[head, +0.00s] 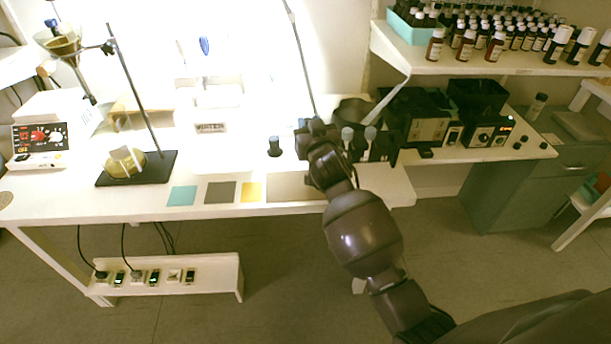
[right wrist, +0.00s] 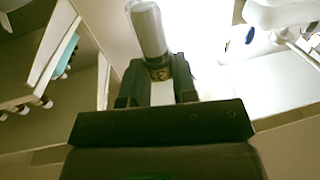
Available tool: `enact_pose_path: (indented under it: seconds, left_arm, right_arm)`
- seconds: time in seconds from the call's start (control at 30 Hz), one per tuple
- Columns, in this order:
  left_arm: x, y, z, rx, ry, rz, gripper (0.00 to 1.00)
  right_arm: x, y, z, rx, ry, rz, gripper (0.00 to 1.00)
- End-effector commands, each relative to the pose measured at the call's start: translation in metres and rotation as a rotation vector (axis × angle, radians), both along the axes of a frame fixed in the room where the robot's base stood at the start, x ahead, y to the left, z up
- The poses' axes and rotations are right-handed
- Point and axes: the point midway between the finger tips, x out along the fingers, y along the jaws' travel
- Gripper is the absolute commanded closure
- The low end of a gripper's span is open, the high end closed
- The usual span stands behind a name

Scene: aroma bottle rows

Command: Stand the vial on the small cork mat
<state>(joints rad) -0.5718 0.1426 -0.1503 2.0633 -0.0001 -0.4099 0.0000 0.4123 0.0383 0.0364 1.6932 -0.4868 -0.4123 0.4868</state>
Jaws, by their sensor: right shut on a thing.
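The vial (right wrist: 149,32) shows in the right wrist view, with a long pale cap and a darker body below it. My right gripper (right wrist: 158,80) is shut on its body, one finger on each side. In the head view my right gripper (head: 312,135) is over the back middle of the white table, and the vial is mostly hidden there. A small round tan pad (head: 5,199), which looks like the cork mat, lies at the table's far left edge, well away from this gripper. My left gripper is not in view.
Teal (head: 182,196), grey-brown (head: 220,192) and yellow (head: 251,192) squares lie along the front edge of the table. A stand with a dark base (head: 137,168) and a red-display device (head: 40,146) stand at left. A shelf (head: 480,66) holds many bottles at right.

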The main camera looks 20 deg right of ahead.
Motion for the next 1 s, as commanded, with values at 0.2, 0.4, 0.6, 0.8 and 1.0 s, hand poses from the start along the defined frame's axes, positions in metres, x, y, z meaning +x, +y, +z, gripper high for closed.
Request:
enact_pose_path:
  seconds: [0.2,0.4,0.6,0.8,1.0]
  left_arm:
    - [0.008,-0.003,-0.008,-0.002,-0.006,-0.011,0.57]
    - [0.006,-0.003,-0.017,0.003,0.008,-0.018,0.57]
    - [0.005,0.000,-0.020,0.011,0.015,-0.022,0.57]
    - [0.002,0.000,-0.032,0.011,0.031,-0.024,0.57]
    - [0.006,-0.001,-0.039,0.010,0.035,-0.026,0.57]
  right_arm:
    - [-0.001,0.000,-0.057,0.002,0.010,0.000,1.00]
    - [-0.001,0.000,-0.089,0.002,0.006,0.000,1.00]
    - [-0.001,0.000,-0.099,0.000,0.001,0.001,1.00]
    - [-0.001,0.000,-0.132,0.001,0.009,0.000,1.00]
    - [-0.001,0.000,-0.154,0.001,0.005,0.000,1.00]
